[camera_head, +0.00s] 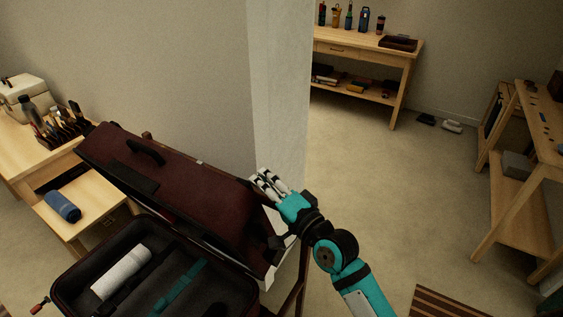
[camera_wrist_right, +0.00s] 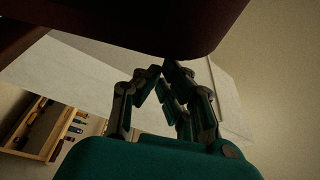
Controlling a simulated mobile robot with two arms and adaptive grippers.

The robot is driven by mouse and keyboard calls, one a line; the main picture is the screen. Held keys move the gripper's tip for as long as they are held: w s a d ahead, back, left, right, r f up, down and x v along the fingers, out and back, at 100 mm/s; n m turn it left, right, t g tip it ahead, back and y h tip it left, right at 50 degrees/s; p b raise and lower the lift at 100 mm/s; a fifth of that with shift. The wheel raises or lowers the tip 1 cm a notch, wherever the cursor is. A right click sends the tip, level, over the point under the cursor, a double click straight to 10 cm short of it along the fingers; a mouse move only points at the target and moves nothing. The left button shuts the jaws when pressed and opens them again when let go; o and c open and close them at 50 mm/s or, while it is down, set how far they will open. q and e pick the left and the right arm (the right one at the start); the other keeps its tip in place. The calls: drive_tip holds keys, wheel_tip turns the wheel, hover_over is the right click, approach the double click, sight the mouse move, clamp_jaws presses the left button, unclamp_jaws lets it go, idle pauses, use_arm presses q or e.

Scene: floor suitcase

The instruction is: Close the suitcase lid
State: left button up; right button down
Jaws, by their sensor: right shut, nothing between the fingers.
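The suitcase stands open in the lower left of the head view. Its dark red lid (camera_head: 185,190) is raised and tilted over the back of the black-lined base (camera_head: 62,283). A white rolled item (camera_head: 122,270) and a teal strap (camera_head: 180,287) lie in the base. My right gripper (camera_head: 266,180) is shut and empty at the lid's right end, by its upper edge. In the right wrist view, the fingers (camera_wrist_right: 160,80) show just below the dark red lid (camera_wrist_right: 150,22); I cannot tell whether they touch it.
A wooden bench (camera_head: 22,168) at left holds a white box (camera_head: 25,92) and a tool rack. A blue roll (camera_head: 62,206) lies on a lower wooden surface. A pale pillar (camera_head: 281,90) stands behind my right gripper. Open floor (camera_head: 400,190) lies to the right.

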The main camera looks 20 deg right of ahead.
sight(240, 218)
drive_tip(key=s+a+n, duration=0.1)
drive_tip(key=s+a, duration=0.1)
drive_tip(key=s+a+n, duration=0.1)
drive_tip(key=s+a, duration=0.1)
drive_tip(key=a, duration=0.1)
drive_tip(key=s+a+n, duration=0.1)
drive_tip(key=s+a, duration=0.1)
drive_tip(key=a, duration=0.1)
drive_tip(key=shift+s+f+t+y, duration=0.1)
drive_tip(key=shift+f+t+y, duration=0.2)
drive_tip(key=shift+f+y, duration=0.1)
use_arm(q)
wheel_tip(240, 218, down, 10)
drive_tip(key=a+b, duration=0.1)
drive_tip(key=b, duration=0.9)
drive_tip(key=shift+s+f+b, duration=0.2)
drive_tip(key=shift+s+b, duration=0.2)
drive_tip(key=shift+s, duration=0.05)
use_arm(e)
drive_tip(key=s+a+f+n+y, duration=0.2)
drive_tip(key=s+a+f+n, duration=0.4)
drive_tip(key=a, duration=0.5)
drive_tip(key=s+a+f+n+g+y, duration=0.1)
drive_tip(key=s+a+f+n+y, duration=0.2)
drive_tip(key=s+a+f+n, duration=0.4)
drive_tip(key=shift+s+a+f, duration=1.9)
drive_tip(key=shift+s+f, duration=0.1)
drive_tip(key=shift+f, duration=0.85)
use_arm(q)
drive_tip(key=shift+a+r, duration=0.1)
